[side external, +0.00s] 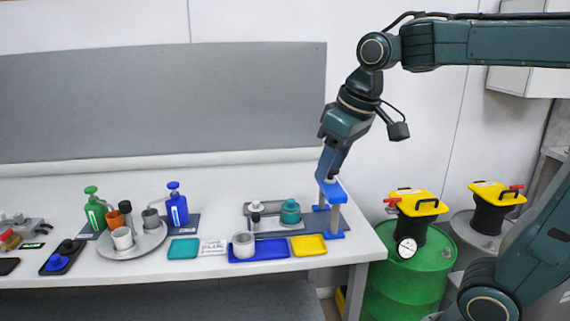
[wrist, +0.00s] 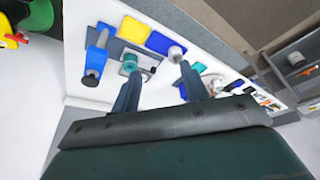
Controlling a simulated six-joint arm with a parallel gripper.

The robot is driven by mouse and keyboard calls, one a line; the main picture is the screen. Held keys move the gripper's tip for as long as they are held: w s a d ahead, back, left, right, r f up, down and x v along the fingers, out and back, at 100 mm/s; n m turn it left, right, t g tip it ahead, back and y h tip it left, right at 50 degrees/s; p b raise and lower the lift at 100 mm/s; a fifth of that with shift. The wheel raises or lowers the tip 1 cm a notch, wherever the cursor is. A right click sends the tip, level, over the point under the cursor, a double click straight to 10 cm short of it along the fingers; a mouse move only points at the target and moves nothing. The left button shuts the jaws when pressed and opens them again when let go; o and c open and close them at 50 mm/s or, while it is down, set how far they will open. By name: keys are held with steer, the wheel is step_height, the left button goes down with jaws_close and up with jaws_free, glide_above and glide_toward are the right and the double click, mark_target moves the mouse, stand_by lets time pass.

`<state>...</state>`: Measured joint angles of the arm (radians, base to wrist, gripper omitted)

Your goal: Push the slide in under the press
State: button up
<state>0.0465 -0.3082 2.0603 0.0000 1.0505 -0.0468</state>
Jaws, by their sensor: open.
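The press (side external: 331,188) has a blue head on grey posts and a blue foot, at the right end of the table. It also shows in the wrist view (wrist: 97,52). The slide (side external: 270,222) is a pale grey plate left of the press, carrying a teal pot (side external: 290,210) and a dark-and-white knob (side external: 256,212). In the wrist view the teal pot (wrist: 130,62) stands beside the press, outside its head. My gripper (side external: 328,177) is open and points down, overlapping the press head in the side view. In the wrist view its fingers (wrist: 160,72) are apart and empty.
A blue tray (side external: 272,254) with a grey cup (side external: 243,245), a yellow tray (side external: 309,245) and a teal tray (side external: 183,249) lie along the front. A round tray (side external: 140,248) and pump bottles stand further left. A green drum (side external: 408,272) stands right of the table.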

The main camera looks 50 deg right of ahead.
steer(key=w+d+g, duration=0.1)
steer(key=w, duration=0.7)
steer(key=g, duration=0.3)
glide_above(256, 213)
step_height(256, 213, down, 10)
steer(key=shift+a+f, duration=0.1)
steer(key=shift+f, duration=0.05)
steer(key=shift+f, duration=0.1)
steer(key=shift+f, duration=6.8)
steer(key=shift+c, duration=0.3)
jaws_close()
